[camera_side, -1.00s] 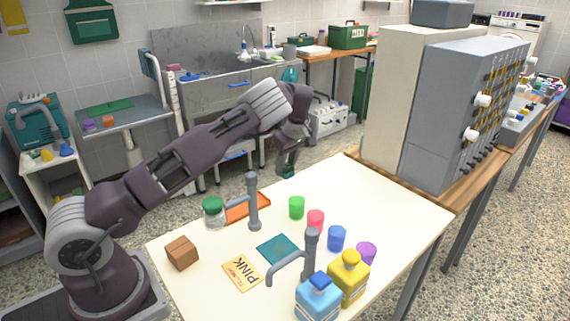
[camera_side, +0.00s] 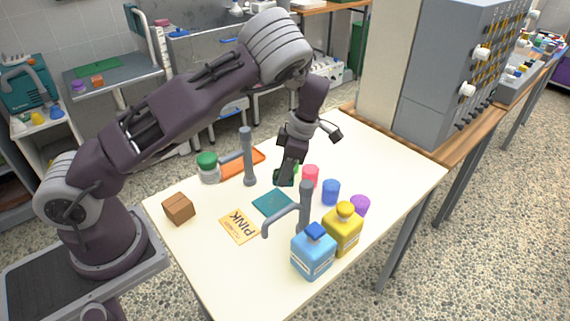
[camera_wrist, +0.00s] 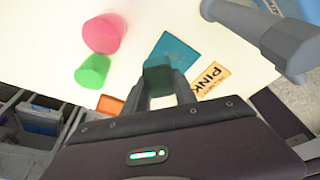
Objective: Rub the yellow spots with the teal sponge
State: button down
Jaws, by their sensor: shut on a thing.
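My gripper (camera_wrist: 160,92) is shut on a dark teal block, the sponge (camera_wrist: 158,76), which shows between the fingertips in the wrist view. In the side view my gripper (camera_side: 285,180) points down over the table, close to the green cup, which it partly hides. The held sponge is hard to make out there. A flat teal square (camera_side: 272,203) lies on the table and also shows just beyond the sponge in the wrist view (camera_wrist: 178,52). I cannot tell whether the sponge touches anything. I see no clear yellow spots in either view.
A green cup (camera_wrist: 92,70), red-pink cup (camera_side: 310,176), blue cup (camera_side: 331,192) and purple cup (camera_side: 360,205) stand nearby. Two grey posts (camera_side: 248,160) (camera_side: 305,205) rise from the table. A PINK card (camera_side: 239,226), blue bottle (camera_side: 313,252) and yellow bottle (camera_side: 342,230) are nearer the front.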

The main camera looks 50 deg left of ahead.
aim_at(285, 198)
jog(key=shift+f, duration=1.95)
notch_tip(285, 198, down, 2)
jog(key=shift+f, duration=0.1)
jog(key=shift+s, duration=3.5)
jog(key=shift+w+r, duration=0.15)
jog(key=shift+w, duration=0.6)
jog(key=shift+w+r, duration=0.1)
jog(key=shift+w, duration=0.6)
jog(key=shift+w+f, duration=0.15)
jog(key=shift+w, duration=1.75)
jog(key=shift+w+d, duration=0.15)
jog(key=shift+w, duration=0.05)
jog(key=shift+s, duration=3.45)
jog(key=shift+w, duration=3.2)
jog(key=shift+w+r, duration=0.2)
jog(key=shift+w, duration=0.1)
jog(key=shift+s+r, duration=0.1)
jog(key=shift+r, duration=3.75)
